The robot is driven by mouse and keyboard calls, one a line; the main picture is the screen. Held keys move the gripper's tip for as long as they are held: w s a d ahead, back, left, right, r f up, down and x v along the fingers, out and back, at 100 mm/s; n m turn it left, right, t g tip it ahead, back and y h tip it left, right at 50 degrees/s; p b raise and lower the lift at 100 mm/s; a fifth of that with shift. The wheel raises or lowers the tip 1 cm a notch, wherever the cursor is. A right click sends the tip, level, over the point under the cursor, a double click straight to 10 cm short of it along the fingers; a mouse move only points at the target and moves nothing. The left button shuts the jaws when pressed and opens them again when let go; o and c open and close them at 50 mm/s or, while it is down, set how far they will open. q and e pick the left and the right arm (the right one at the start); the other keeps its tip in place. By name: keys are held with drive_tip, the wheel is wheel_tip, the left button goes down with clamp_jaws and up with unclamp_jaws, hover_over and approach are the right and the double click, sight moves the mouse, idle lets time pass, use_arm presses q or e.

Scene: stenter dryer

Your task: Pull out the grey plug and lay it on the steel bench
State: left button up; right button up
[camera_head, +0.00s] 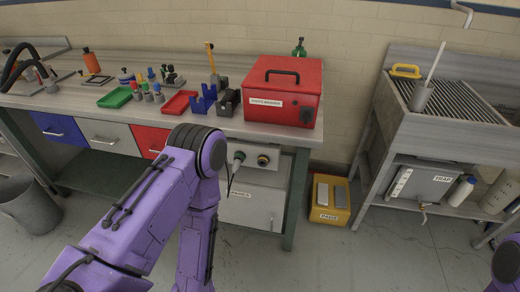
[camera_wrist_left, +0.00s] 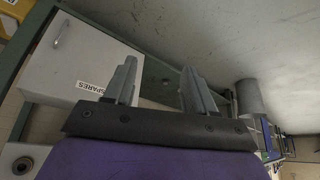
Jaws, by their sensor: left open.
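The grey plug (camera_head: 238,158) sits at the front of the panel under the long workbench, with a dark cable hanging below it. A round dark fitting with a yellowish rim (camera_head: 263,160) is just to its right. The long bench has a grey top (camera_head: 225,122). My left arm reaches down in front of the bench, and its gripper is out of the head view. In the left wrist view my left gripper (camera_wrist_left: 158,88) is open and empty, apart from the white SPARES cabinet. My right gripper is not in view.
A red toolbox (camera_head: 284,95), blue holders (camera_head: 203,101) and green and red trays crowd the bench top. A yellow box (camera_head: 329,199) stands on the floor to the right. A grey bin (camera_head: 30,205) is at left, also in the wrist view (camera_wrist_left: 250,98). A ribbed steel sink unit (camera_head: 440,135) stands right.

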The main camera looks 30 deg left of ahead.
use_arm(q)
drive_tip(key=w+a+r+n+y+b, duration=0.1)
drive_tip(key=w+r+n, duration=0.1)
drive_tip(key=w+n, duration=0.45)
drive_tip(key=w+a+r+n+y+b, duration=0.15)
drive_tip(key=w+n, duration=0.25)
drive_tip(key=w, duration=0.5)
drive_tip(key=n+h+b, duration=0.2)
drive_tip(key=n+h, duration=0.3)
drive_tip(key=n, duration=1.4)
approach(236, 165)
drive_tip(key=x, duration=0.9)
drive_tip(key=shift+a+f, duration=0.1)
clamp_jaws()
drive_tip(key=c, duration=0.8)
unclamp_jaws()
clamp_jaws()
drive_tip(key=shift+s, duration=0.1)
